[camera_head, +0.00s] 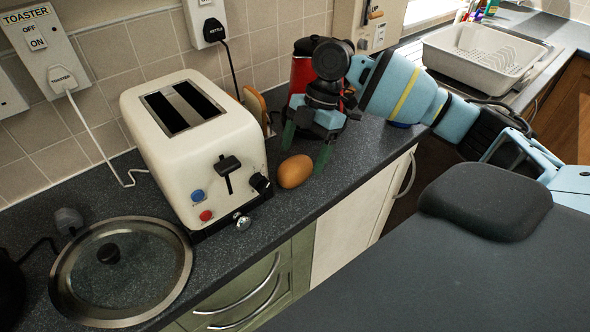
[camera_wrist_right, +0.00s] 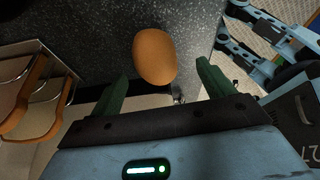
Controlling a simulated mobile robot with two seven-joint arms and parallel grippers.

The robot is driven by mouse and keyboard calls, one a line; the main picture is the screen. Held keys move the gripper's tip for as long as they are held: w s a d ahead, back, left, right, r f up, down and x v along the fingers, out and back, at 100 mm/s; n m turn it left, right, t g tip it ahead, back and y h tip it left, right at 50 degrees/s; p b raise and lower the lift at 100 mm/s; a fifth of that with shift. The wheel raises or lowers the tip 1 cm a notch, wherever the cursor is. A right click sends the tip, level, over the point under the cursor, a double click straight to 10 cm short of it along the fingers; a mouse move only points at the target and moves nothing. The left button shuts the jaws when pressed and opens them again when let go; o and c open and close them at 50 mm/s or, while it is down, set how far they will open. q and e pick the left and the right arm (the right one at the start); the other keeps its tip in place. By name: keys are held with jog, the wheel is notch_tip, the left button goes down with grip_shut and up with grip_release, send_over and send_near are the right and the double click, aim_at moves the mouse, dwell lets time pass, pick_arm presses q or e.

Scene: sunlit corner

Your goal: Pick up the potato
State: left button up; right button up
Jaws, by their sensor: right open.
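The potato (camera_head: 295,171) is a smooth brown oval. It lies on the dark speckled counter just right of the toaster. In the right wrist view the potato (camera_wrist_right: 155,56) shows whole, ahead of and between the two green fingers. My right gripper (camera_head: 306,148) is open and empty, with its green fingers pointing down just behind the potato. The fingers also show spread apart in the right wrist view (camera_wrist_right: 162,76). I cannot tell whether a fingertip touches the potato. My left gripper is not seen in the head view.
A cream toaster (camera_head: 195,150) stands close left of the potato. A red kettle (camera_head: 303,68) is behind my right gripper. A glass lid (camera_head: 150,275) lies at the front left. A dish rack (camera_head: 480,55) is far right. The counter's front edge is near the potato.

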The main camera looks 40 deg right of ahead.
aim_at(298, 160)
jog(key=x, duration=0.4)
jog(key=shift+w+f, duration=0.2)
jog(key=shift+w, duration=0.05)
jog(key=c, duration=1.2)
jog(key=shift+r, duration=0.15)
